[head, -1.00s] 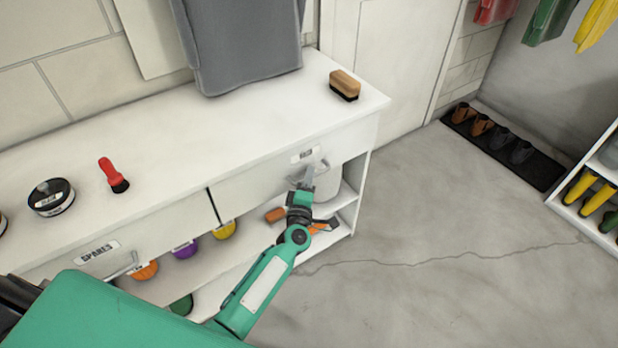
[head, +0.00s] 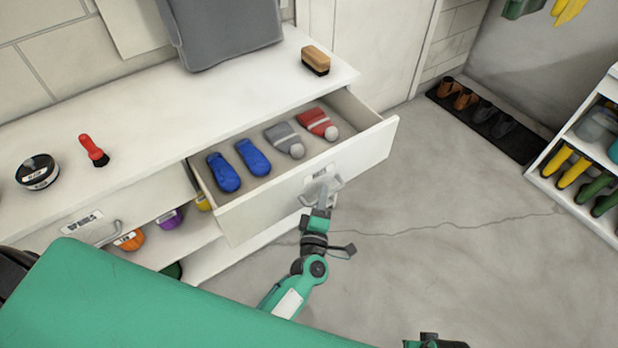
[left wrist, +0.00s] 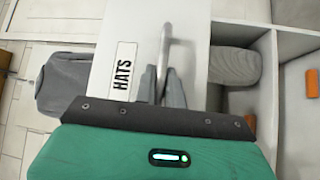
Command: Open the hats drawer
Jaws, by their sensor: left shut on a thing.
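The hats drawer (head: 352,172) is pulled well out of the white bench, its label reading HATS. Inside lie two blue items (head: 238,168), a grey knitted hat (head: 284,139) and a red hat (head: 317,123) with pale pompoms. My left gripper (head: 322,198) is shut on the metal drawer handle (head: 334,184) at the drawer front. In the left wrist view the fingers (left wrist: 162,86) close around the handle (left wrist: 165,50), beside the HATS label (left wrist: 123,67). My right gripper is not clearly seen.
A spares drawer (head: 72,233) at the left is shut. A brush (head: 316,60), a red brush (head: 93,150) and a round tin (head: 38,171) stand on the bench top (head: 150,100). The floor (head: 440,200) to the right is clear.

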